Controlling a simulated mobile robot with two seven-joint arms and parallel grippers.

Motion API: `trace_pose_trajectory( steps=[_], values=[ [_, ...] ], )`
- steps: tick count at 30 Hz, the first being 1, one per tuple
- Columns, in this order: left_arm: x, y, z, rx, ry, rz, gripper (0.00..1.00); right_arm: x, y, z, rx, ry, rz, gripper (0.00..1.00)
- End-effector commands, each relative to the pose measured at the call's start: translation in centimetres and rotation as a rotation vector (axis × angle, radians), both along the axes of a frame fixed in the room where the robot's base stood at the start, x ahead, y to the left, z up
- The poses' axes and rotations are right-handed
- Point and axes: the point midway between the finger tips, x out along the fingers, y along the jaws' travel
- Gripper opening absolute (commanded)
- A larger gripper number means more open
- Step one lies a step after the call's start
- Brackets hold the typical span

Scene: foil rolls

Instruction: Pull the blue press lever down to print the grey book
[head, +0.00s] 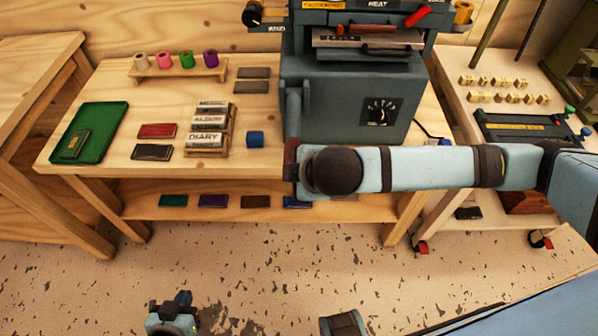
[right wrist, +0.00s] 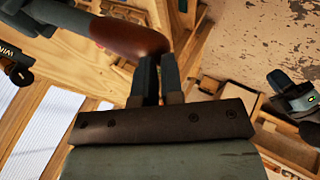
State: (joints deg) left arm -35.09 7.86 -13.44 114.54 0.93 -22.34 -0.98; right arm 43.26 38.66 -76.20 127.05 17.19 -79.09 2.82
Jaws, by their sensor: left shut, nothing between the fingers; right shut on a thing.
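The grey-blue press (head: 345,100) stands at the back of the table in the head view. Its lever (head: 293,105) hangs at its left side, with a red-brown grip at the low end. In the right wrist view, this grip (right wrist: 130,38) is at the fingertips of my right gripper (right wrist: 158,65), which is shut on it. In the head view my right wrist mostly hides that gripper. My left gripper (head: 183,298) is shut and empty, low over the floor. A flat grey piece (head: 335,40) lies in the press opening; I cannot tell if it is the grey book.
Left of the press are a rack of title blocks (head: 207,140), a green tray (head: 112,118), a blue cube (head: 255,139) and a stand of foil rolls (head: 200,73). Several books lie on the shelf (head: 335,208) below. A side table (head: 455,95) stands at the right.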

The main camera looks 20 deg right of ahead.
Motion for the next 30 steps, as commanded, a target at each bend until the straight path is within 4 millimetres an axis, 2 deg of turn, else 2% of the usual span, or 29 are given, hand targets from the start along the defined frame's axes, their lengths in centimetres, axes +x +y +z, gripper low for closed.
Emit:
trace_pose_trajectory(
  steps=[1, 23, 26, 30],
  values=[
    [0.0, 0.0, -0.2, 0.000, 0.000, 0.000, 0.00, -0.1, -0.2, -0.9, -0.010, 0.015, -0.004, 0.00],
    [0.0, 0.0, -0.1, -0.001, -0.002, -0.001, 0.00, -0.1, -0.3, -0.9, -0.011, 0.015, -0.005, 0.00],
    [0.0, 0.0, -0.1, -0.001, -0.001, -0.001, 0.00, -0.3, -0.3, -0.7, -0.011, 0.015, -0.005, 0.00],
    [-0.1, 0.0, 0.0, -0.001, -0.001, -0.001, 0.00, -1.3, -0.6, 0.8, -0.008, 0.011, -0.003, 0.00]
  ],
)
